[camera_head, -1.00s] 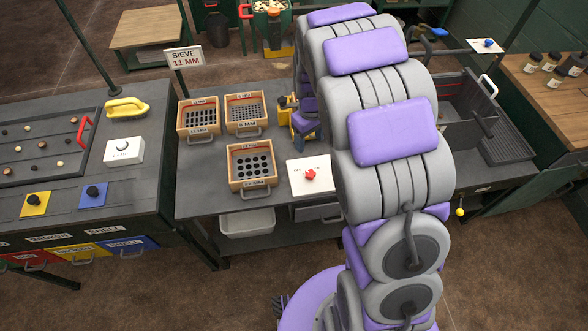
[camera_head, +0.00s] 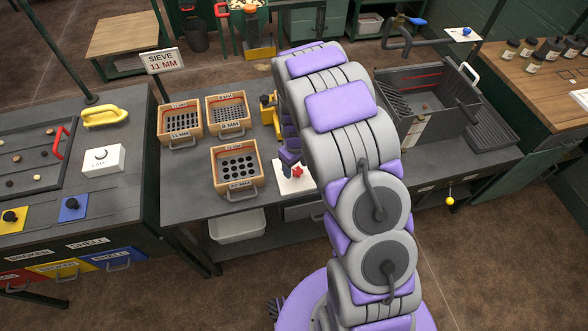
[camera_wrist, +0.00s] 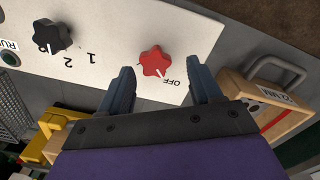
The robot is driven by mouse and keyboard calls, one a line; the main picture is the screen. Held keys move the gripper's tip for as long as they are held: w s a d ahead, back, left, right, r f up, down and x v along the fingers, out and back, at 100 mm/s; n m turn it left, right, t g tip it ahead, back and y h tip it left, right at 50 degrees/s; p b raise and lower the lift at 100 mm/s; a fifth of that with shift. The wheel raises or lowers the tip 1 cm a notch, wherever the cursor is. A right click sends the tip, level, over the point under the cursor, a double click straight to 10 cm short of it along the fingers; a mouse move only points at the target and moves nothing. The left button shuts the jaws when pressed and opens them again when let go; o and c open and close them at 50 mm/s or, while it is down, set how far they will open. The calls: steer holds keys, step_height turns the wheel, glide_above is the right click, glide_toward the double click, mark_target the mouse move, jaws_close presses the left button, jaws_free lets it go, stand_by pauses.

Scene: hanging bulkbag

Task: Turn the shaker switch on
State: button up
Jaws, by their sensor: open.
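The red star-shaped switch knob (camera_head: 297,171) stands on the white panel (camera_head: 279,184) at the front of the middle table. In the wrist view the red knob (camera_wrist: 156,60) has its white pointer mark by the word OFF. My gripper (camera_wrist: 163,80) is open, with one finger on each side of the knob in the picture. I cannot tell whether the fingers touch it. In the head view my gripper (camera_head: 290,160) is just above the panel and partly covers it.
A black knob (camera_wrist: 52,36) with positions 1 and 2 and a green button (camera_wrist: 9,58) share the panel. A wooden sieve box (camera_head: 238,172) stands left of the panel, with two more behind. A yellow-handled tool (camera_head: 268,112) stands behind my gripper.

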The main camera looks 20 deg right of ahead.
steer(key=shift+d+f, duration=0.8)
steer(key=shift+d, duration=0.1)
steer(key=shift+a, duration=1)
steer(key=shift+c, duration=0.8)
steer(key=shift+a, duration=0.1)
steer(key=shift+c, duration=0.7)
steer(key=shift+d, duration=0.7)
steer(key=c, duration=0.4)
steer(key=shift+a, duration=0.2)
steer(key=c, duration=0.3)
